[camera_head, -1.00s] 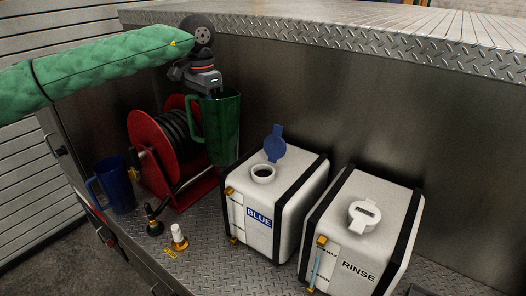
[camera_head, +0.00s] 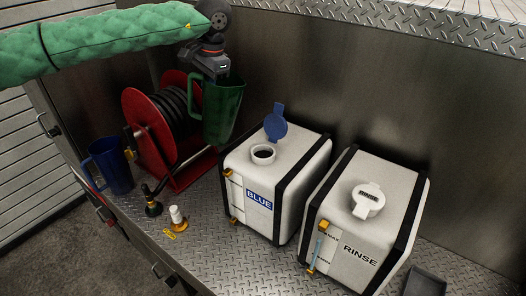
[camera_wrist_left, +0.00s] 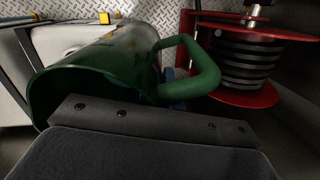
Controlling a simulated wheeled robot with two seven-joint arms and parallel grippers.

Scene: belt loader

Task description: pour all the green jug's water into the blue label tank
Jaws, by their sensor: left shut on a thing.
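The green jug (camera_head: 222,112) is held in the air by my left gripper (camera_head: 208,78), above and to the left of the blue label tank. The jug leans slightly to the right in the head view. In the left wrist view the jug (camera_wrist_left: 105,65) shows its rim and handle, close to the gripper's dark pads (camera_wrist_left: 150,130); its water cannot be seen. The blue label tank (camera_head: 290,170) is white with black straps and a BLUE label. Its blue cap (camera_head: 275,122) stands open beside the round filler neck (camera_head: 263,154). My right gripper is not in view.
The RINSE tank (camera_head: 400,205), its cap shut, stands right of the blue label tank. A red hose reel (camera_head: 150,125) stands behind left. A blue jug (camera_head: 112,168), a dark fitting (camera_head: 153,205) and a white-topped fitting (camera_head: 178,215) stand at front left. A dark tray (camera_head: 425,284) lies lower right.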

